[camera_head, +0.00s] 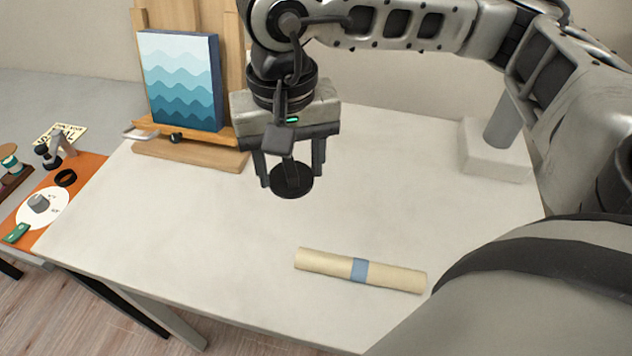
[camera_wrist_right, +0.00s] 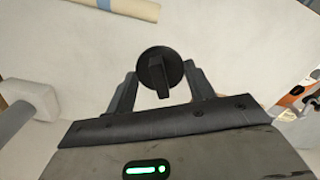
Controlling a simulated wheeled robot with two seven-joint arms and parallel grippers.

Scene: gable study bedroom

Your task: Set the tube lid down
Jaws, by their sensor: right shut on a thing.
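The tube lid is a round black disc (camera_head: 292,181) with a raised bar across its middle. The lid also shows in the right wrist view (camera_wrist_right: 160,68), between the two fingertips (camera_wrist_right: 161,74). I cannot tell whether its underside touches the table. My left gripper is not in view.
A cream paper roll with a blue band (camera_head: 325,264) lies near the table's front. A wooden easel (camera_head: 190,157) holding a blue wave painting (camera_head: 181,83) stands at the back left. An orange mat (camera_head: 82,172) with small items lies farther left. The table's left-middle is clear.

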